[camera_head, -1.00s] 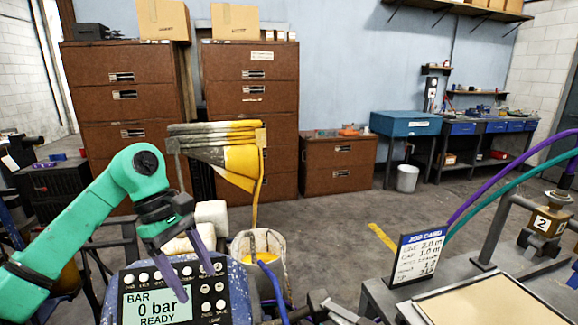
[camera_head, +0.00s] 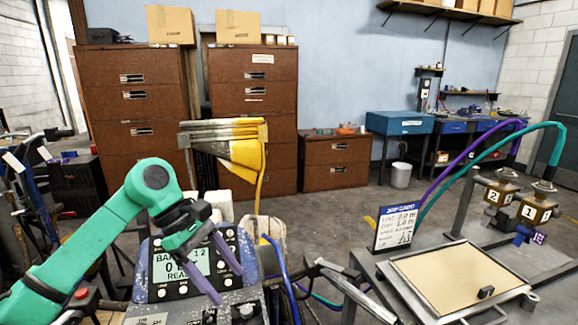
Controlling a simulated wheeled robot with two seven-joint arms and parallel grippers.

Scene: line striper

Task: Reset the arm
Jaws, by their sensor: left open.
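My left arm is green and comes in from the lower left. Its gripper (camera_head: 229,278) has two purple fingers that stand apart with nothing between them. The gripper is in front of the control panel (camera_head: 146,291), and the fingers cover part of its screen. The screen (camera_head: 190,263) shows "BAR" and a partly hidden reading. I cannot tell whether the fingers touch the panel. My right gripper is not in view.
A job card (camera_head: 396,229) stands beside a tan-topped tray (camera_head: 455,277) on the right bench. Brass blocks numbered 2 (camera_head: 497,192) and 1 (camera_head: 535,211) stand behind it, near purple and teal hoses. Open floor lies beyond.

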